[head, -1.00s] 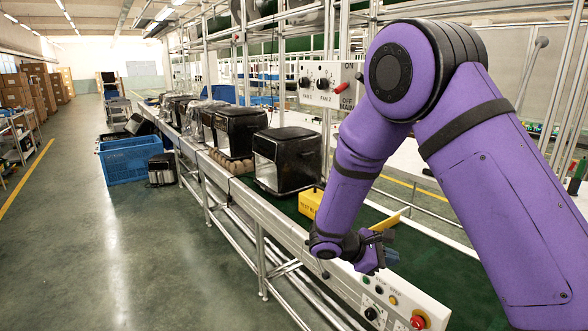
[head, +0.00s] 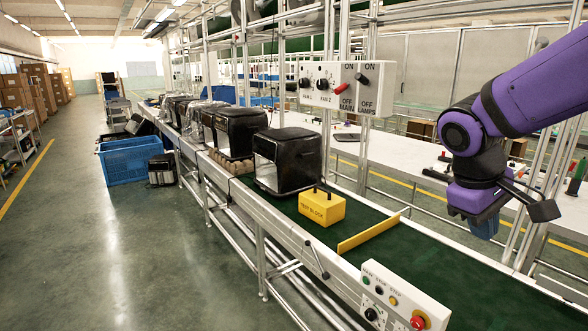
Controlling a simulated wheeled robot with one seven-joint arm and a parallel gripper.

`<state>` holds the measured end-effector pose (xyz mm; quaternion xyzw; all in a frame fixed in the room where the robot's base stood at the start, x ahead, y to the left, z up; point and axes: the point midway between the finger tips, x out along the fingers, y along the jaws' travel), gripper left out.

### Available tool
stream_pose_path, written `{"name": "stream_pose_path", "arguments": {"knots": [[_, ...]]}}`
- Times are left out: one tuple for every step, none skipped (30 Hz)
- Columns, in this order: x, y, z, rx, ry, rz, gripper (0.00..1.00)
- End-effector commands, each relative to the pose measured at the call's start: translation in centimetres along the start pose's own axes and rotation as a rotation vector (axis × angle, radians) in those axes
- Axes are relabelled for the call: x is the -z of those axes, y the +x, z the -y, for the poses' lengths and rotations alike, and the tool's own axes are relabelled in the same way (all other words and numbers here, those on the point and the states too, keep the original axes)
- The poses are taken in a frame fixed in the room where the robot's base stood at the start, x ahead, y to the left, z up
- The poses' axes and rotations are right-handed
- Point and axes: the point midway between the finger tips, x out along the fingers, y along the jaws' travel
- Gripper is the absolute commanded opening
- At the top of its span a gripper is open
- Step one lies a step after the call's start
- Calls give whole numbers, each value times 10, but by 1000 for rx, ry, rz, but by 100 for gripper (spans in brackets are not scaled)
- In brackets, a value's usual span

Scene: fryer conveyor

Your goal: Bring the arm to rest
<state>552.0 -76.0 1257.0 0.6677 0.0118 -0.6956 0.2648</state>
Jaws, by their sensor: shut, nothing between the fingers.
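My purple arm comes in from the right edge of the head view. My gripper (head: 485,229) hangs at its end, fingers pointing down, over the right side of the conveyor. The fingers look closed and hold nothing. The gripper is clear of the belt and touches nothing that I can see. The upper part of my arm is cut off by the picture edge.
The green conveyor belt (head: 447,270) carries a yellow test block (head: 321,208), a yellow bar (head: 368,236) and several black fryers (head: 287,160). A control box (head: 405,296) sits at the front edge. A switch panel (head: 339,88) hangs above. A blue crate (head: 124,163) stands on the floor.

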Motion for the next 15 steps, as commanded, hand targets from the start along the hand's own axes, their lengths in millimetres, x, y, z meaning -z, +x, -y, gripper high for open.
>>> {"name": "stream_pose_path", "arguments": {"knots": [[-12, -7, 0, 21, 40, -36, 0], [-18, -10, 0, 35, 63, -57, 0], [-25, -15, 1, 54, 93, -84, 0], [-31, -18, 2, 67, 115, -105, 0], [-37, -21, 3, 80, 137, -126, 0], [-44, -25, 5, 98, 167, -154, 0], [-50, -28, 6, 110, 187, -175, 0], [-55, -31, 8, 123, 209, -197, 0], [-62, -35, 9, 139, 238, -226, 0], [-67, -37, 11, 151, 258, -247, 0], [-73, -40, 13, 162, 280, -269, 0], [-79, -44, 15, 178, 308, -300, 0], [-84, -46, 17, 188, 327, -322, 0], [-88, -48, 19, 198, 346, -342, 0], [-94, -51, 21, 211, 371, -369, 0]]}}
